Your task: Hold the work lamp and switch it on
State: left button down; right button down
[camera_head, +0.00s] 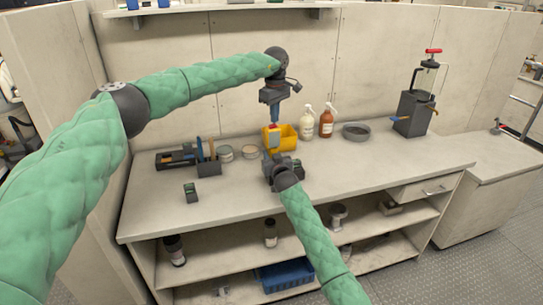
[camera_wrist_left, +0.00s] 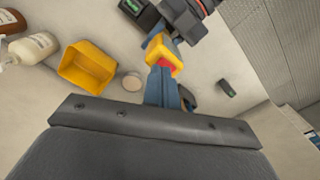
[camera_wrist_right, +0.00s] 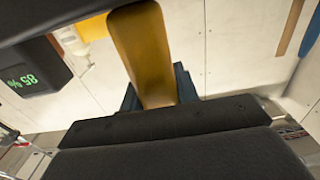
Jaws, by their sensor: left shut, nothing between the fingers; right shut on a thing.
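The work lamp (camera_head: 273,138) is yellow with a red part, upright above the bench; its yellow body also shows in the left wrist view (camera_wrist_left: 157,47). My right gripper (camera_head: 280,163) is shut on its yellow body (camera_wrist_right: 143,50). A black box with a green "85 %" display (camera_wrist_right: 30,78) shows beside the grip in the right wrist view and seems to be part of the lamp. My left gripper (camera_head: 269,122) points down from above, shut and empty. Its blue fingertips (camera_wrist_left: 163,75) are at the red part; I cannot tell whether they touch.
A yellow bin (camera_head: 288,136) stands just behind the lamp, beside a white bottle (camera_head: 306,124) and an orange bottle (camera_head: 326,123). A tool holder (camera_head: 208,167) and a small black device (camera_head: 190,192) are to the left. The bench (camera_head: 365,175) is clear at front right.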

pick_arm(q)
jog(key=shift+f, duration=0.7)
dwell(0.5)
jog(key=shift+r, duration=3.55)
